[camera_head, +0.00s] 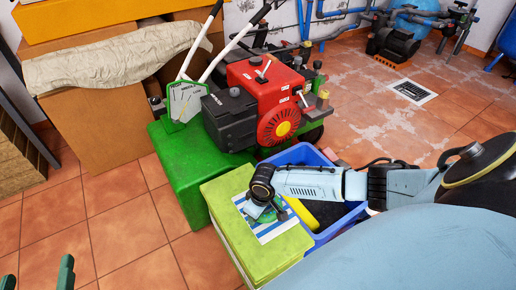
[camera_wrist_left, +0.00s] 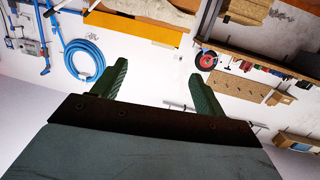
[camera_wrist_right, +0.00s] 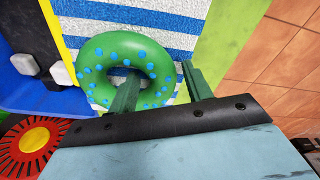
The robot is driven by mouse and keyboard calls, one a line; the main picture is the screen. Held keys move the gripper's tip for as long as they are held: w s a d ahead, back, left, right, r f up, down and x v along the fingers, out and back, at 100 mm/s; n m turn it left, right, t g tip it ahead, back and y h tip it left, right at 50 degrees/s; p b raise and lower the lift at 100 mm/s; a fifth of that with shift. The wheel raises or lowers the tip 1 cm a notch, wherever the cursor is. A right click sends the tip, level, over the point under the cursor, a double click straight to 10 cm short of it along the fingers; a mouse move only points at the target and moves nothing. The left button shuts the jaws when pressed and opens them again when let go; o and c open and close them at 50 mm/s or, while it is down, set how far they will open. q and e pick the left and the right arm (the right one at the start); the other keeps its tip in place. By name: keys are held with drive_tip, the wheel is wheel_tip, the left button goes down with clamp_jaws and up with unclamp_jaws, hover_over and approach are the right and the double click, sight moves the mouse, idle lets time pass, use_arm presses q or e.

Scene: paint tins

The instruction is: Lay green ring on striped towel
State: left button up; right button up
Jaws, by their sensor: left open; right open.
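The green ring (camera_wrist_right: 152,68), dotted with blue, lies flat over the blue-and-white striped towel (camera_wrist_right: 185,18) in the right wrist view. The towel (camera_head: 284,231) is spread on top of a light green box in the head view, where my right gripper mostly hides the ring. My right gripper (camera_wrist_right: 160,75) is open at the ring, one finger over its hole and the other outside its rim. I cannot tell whether the fingers touch it. My left gripper (camera_head: 37,278) is open and empty at the bottom left, far from the box.
The light green box (camera_head: 235,258) stands beside a blue crate (camera_head: 323,237) with things in it. A red and black engine machine (camera_head: 270,100) and a dark green block (camera_head: 185,165) are behind. Tiled floor (camera_head: 120,235) is free at left.

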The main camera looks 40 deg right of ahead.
drive_tip(key=shift+r, duration=0.4)
drive_tip(key=r+p, duration=0.1)
drive_tip(key=r, duration=0.1)
drive_tip(key=r+p, duration=0.1)
drive_tip(key=r, duration=0.1)
drive_tip(key=shift+s+d+p, duration=0.1)
drive_tip(key=shift+s+p, duration=0.15)
drive_tip(key=shift+p, duration=0.05)
wheel_tip(320, 180, up, 7)
drive_tip(key=p, duration=0.4)
drive_tip(key=s+a+r+n+t+y, duration=0.1)
drive_tip(key=s+a+y, duration=0.1)
drive_tip(key=s+a, duration=0.75)
use_arm(q)
drive_tip(key=s+a+f+g+y, duration=0.2)
drive_tip(key=s+a+f+g, duration=0.2)
drive_tip(key=s+f+g, duration=0.2)
drive_tip(key=s+a+f+g+y, duration=0.2)
drive_tip(key=s+f+g, duration=0.4)
drive_tip(key=f, duration=0.5)
drive_tip(key=shift+s+a+f+n+g, duration=0.15)
drive_tip(key=shift+a+n+g, duration=0.25)
drive_tip(key=shift+a, duration=0.45)
use_arm(e)
drive_tip(key=s+d+r+m+h, duration=0.2)
drive_tip(key=s+r, duration=0.1)
drive_tip(key=s, duration=0.3)
drive_tip(key=shift+s+d+t+h, duration=0.3)
drive_tip(key=shift+s+d+t, duration=0.05)
drive_tip(key=shift+t, duration=0.05)
